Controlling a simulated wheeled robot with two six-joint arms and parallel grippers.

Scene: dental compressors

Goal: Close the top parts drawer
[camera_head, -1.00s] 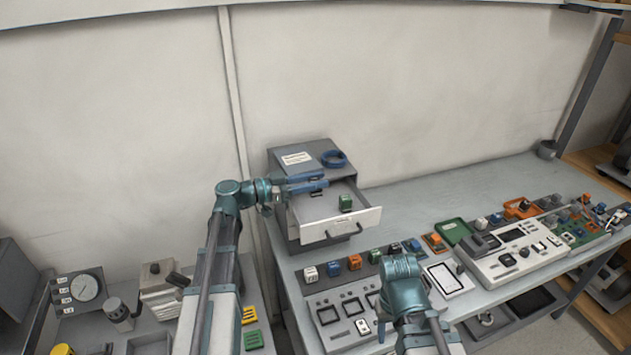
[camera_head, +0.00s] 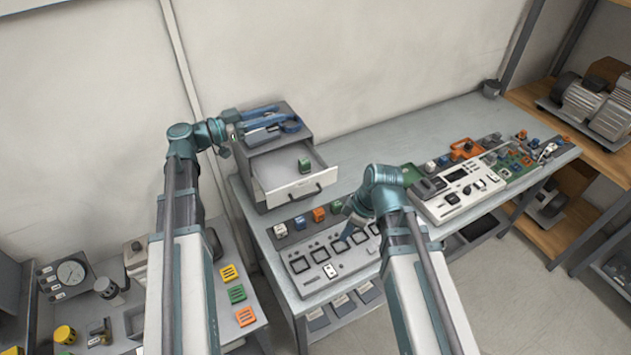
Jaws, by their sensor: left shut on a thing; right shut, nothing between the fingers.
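The grey parts cabinet (camera_head: 240,165) stands at the left end of the bench. Its top parts drawer (camera_head: 292,190) is pulled out, with a dark handle on its pale front. A green block (camera_head: 304,165) lies inside.
Several coloured blocks (camera_head: 319,214) line the bench in front of the drawer, behind a panel with square frames (camera_head: 320,255).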

